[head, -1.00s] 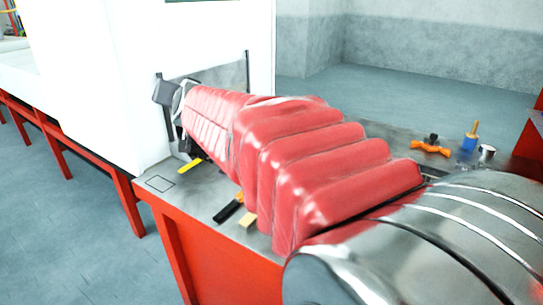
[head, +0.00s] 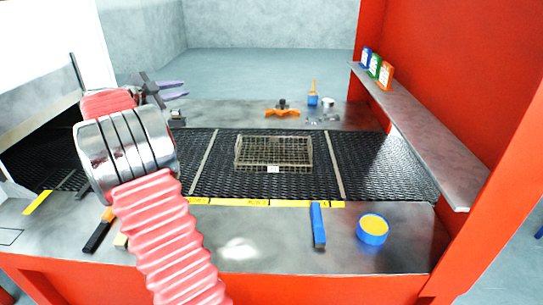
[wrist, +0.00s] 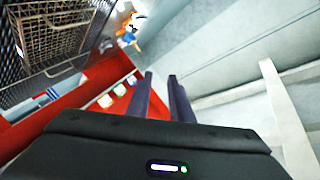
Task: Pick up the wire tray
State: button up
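The wire tray (head: 273,152) is a brownish wire basket with a small white tag on its front. It sits on the black mesh belt, between two pale cross strips, in the middle of the head view. In the wrist view the tray (wrist: 52,27) shows at the upper left. My gripper (head: 172,90) is up and left of the tray in the head view, well apart from it. Its two purple fingers (wrist: 162,92) are parted with nothing between them in the wrist view.
Behind the belt (head: 382,160) lie an orange clamp (head: 282,111) and a blue pot with a brush (head: 313,99). On the front ledge are a blue-handled tool (head: 318,225) and a round blue-yellow tin (head: 373,229). A red frame with a shelf (head: 425,137) bounds the right.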

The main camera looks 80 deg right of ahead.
jog(key=s+d+f+m+g+y, duration=0.3)
jog(key=s+f+m+g+y, duration=0.15)
jog(key=s+f, duration=0.5)
jog(key=m+g+y, duration=0.2)
jog(key=g+y, duration=0.1)
jog(key=y, duration=0.5)
send_near(269, 166)
jog(key=v, duration=0.3)
jog(key=shift+w+a+r+h, duration=0.1)
jog(key=shift+w+a+h, duration=0.15)
jog(key=shift+m, duration=0.25)
jog(key=shift+s, duration=0.1)
jog(key=x, duration=0.8)
jog(key=shift+s+d, duration=0.1)
jog(key=shift+s, duration=0.05)
jog(key=shift+x, duration=2.65)
jog(key=shift+c, duration=0.7)
